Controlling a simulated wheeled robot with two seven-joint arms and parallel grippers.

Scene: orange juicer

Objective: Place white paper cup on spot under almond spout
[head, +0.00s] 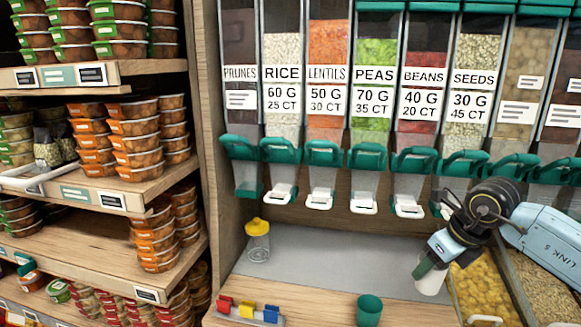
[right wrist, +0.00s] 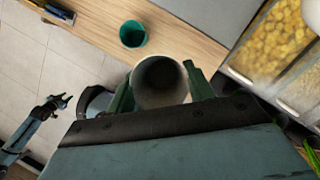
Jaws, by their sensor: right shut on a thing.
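The white paper cup (head: 432,284) hangs from my right gripper (head: 428,266) at the right of the head view. In the right wrist view the cup (right wrist: 174,97) shows its dark open mouth, between the two green fingers of the right gripper (right wrist: 162,92), which is shut on it. No almond label is readable, so I cannot tell which spout is almond. My left gripper (right wrist: 60,101) shows small at the left of the right wrist view; its jaw state is unclear.
A row of dispensers with green levers spans the back. A yellow-lidded jar (head: 258,240) stands on the grey ledge (head: 335,258). Bins of yellow food (head: 482,293) lie right. The middle ledge is clear.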

